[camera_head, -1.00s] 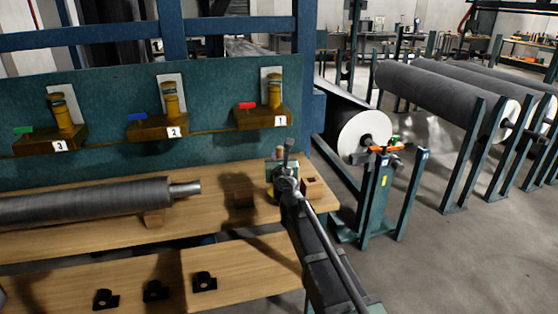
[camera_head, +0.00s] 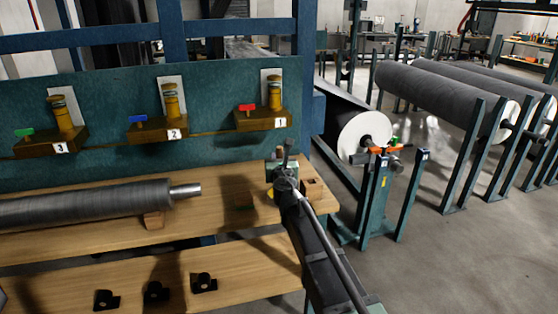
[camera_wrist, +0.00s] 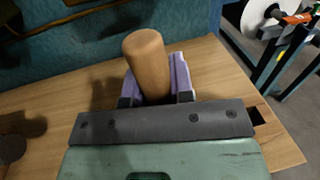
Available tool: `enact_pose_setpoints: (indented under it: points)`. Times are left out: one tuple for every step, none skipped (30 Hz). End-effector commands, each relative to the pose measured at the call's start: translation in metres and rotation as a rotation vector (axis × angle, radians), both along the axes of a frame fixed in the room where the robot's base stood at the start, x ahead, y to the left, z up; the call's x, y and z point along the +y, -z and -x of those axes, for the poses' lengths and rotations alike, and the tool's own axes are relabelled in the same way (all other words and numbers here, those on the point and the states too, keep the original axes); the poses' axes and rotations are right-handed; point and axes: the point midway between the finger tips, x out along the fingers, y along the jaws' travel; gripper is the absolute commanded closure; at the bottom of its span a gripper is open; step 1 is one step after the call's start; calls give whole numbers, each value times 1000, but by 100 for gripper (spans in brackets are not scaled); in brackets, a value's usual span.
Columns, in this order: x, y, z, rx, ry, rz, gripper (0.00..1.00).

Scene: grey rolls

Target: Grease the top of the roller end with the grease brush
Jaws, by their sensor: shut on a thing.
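The roller (camera_head: 90,203) lies on the bench at the left in the head view. Its bare metal end (camera_head: 185,190) points right, towards my gripper (camera_head: 284,166). My gripper is over the right part of the bench, well apart from the roller end. In the wrist view its purple fingers (camera_wrist: 182,78) are shut on the wooden handle of the grease brush (camera_wrist: 147,62). The handle stands up between them. The brush's bristles cannot be made out. A small yellow patch (camera_head: 270,194) shows just below my gripper, and I cannot tell what it is.
A wooden support (camera_head: 153,220) stands under the roller near its end. A dark square hole (camera_head: 311,182) is right of my gripper. Numbered brackets, including number 1 (camera_head: 262,118), line the teal panel behind. Black fittings (camera_head: 204,282) sit on the lower shelf.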

Motion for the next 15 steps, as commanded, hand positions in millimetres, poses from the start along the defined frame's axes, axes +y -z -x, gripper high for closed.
enact_pose_setpoints:
  points:
    - [0, -12, 0, 0, 0, 0, 100]
    - [0, -16, 0, 0, 0, 0, 100]
    - [0, -20, 0, 0, 0, 0, 100]
    - [0, -23, 0, 0, 0, 0, 100]
    - [0, -26, 0, 0, 0, 0, 100]
    - [0, -31, 0, 0, 0, 0, 100]
    - [0, -34, 0, 0, 0, 0, 100]
    - [0, -37, 0, 0, 0, 0, 100]
    - [0, -41, 0, 0, 0, 0, 100]
    - [0, -44, 0, 0, 0, 0, 100]
    - [0, -47, 0, 0, 0, 0, 100]
    - [0, -51, 0, 0, 0, 0, 100]
    - [0, -55, 0, 0, 0, 0, 100]
    - [0, -58, 0, 0, 0, 0, 100]
    - [0, -61, 0, 0, 0, 0, 100]
